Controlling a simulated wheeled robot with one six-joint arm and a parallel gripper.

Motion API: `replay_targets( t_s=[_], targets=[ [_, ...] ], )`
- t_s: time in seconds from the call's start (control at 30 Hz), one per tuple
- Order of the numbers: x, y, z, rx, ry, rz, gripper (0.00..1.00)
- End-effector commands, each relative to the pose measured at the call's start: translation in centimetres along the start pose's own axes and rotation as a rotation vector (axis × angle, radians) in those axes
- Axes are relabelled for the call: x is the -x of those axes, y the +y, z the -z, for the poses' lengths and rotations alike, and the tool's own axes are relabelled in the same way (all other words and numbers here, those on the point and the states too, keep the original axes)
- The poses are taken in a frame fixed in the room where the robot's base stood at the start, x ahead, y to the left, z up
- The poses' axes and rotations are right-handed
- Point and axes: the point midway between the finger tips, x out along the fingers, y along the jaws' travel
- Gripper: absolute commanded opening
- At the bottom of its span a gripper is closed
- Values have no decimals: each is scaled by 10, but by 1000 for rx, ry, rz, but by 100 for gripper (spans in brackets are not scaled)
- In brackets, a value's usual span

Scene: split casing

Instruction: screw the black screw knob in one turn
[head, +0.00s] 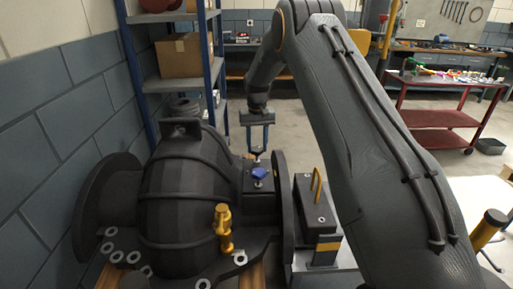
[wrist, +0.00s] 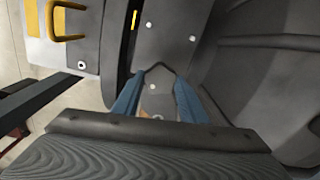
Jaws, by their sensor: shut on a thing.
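My gripper (head: 257,154) points down over the flat top by the right-hand flange of the dark casing (head: 180,185). Its blue fingers also show in the wrist view (wrist: 157,78), angled in towards each other at the tips. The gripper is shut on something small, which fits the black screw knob. A blue knob (head: 260,173) sits just in front of the fingertips in the head view.
A brass-coloured fitting (head: 223,228) stands up at the casing's front. A dark block with a yellow handle (head: 317,187) is close on the right. A blue shelf rack (head: 136,82) stands behind, and a red cart (head: 440,117) is at the back right. Open floor lies between.

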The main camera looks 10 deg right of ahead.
Motion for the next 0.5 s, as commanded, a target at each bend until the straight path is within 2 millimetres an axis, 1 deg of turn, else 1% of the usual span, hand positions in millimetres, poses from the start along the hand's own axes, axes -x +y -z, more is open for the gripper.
replay_targets(
  t_s=[0.5],
  targets=[
    [-1, 0, 1, -484, 1, 1, 16]
  ],
)
